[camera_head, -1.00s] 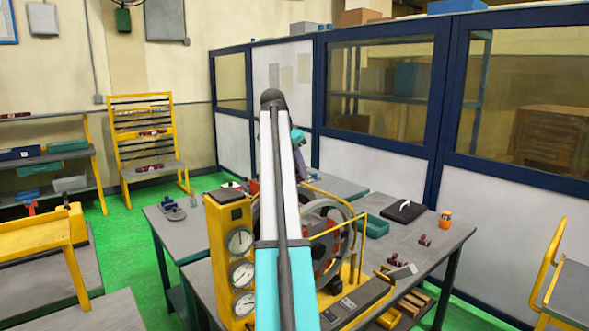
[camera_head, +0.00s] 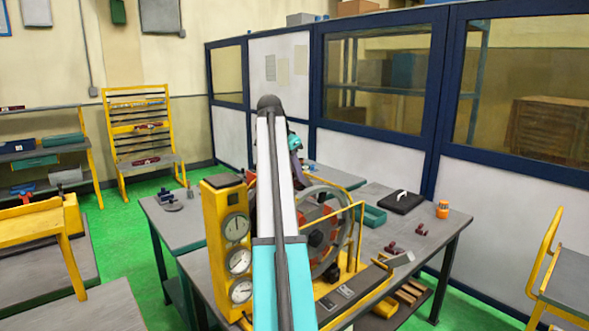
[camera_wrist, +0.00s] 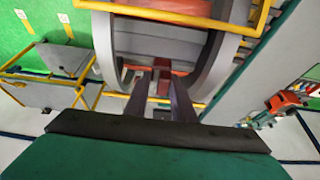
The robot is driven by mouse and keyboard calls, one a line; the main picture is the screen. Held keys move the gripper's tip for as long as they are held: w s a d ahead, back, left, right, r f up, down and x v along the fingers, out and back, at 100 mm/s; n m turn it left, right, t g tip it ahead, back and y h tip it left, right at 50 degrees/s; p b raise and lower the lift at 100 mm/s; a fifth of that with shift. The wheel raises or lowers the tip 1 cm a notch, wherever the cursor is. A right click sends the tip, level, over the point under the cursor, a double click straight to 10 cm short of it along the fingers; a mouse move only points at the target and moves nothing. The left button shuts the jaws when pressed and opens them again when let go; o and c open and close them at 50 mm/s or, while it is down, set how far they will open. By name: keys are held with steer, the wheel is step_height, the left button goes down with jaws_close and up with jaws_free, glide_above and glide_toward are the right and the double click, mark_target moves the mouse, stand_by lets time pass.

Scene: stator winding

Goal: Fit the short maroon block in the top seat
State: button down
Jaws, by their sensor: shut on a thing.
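My gripper (camera_wrist: 163,76) is shut on a small maroon block (camera_wrist: 163,88), which shows between the two dark fingers in the wrist view. The stator, a large grey ring in a yellow frame, shows in the head view (camera_head: 345,228) and in the wrist view (camera_wrist: 226,48). In the wrist view the fingers reach over the ring's near edge. An orange-red piece shows inside the ring. I cannot tell whether the block touches a seat.
A yellow gauge column (camera_head: 218,243) stands left of the ring and yellow rails (camera_head: 345,210) stand around it. Several loose maroon blocks (camera_head: 394,249), a green tray (camera_head: 374,216), a black case (camera_head: 401,201) and an orange pot (camera_head: 442,209) are on the bench (camera_head: 440,234).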

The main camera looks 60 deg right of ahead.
steer(key=shift+f+b, duration=0.35)
steer(key=shift+f, duration=0.75)
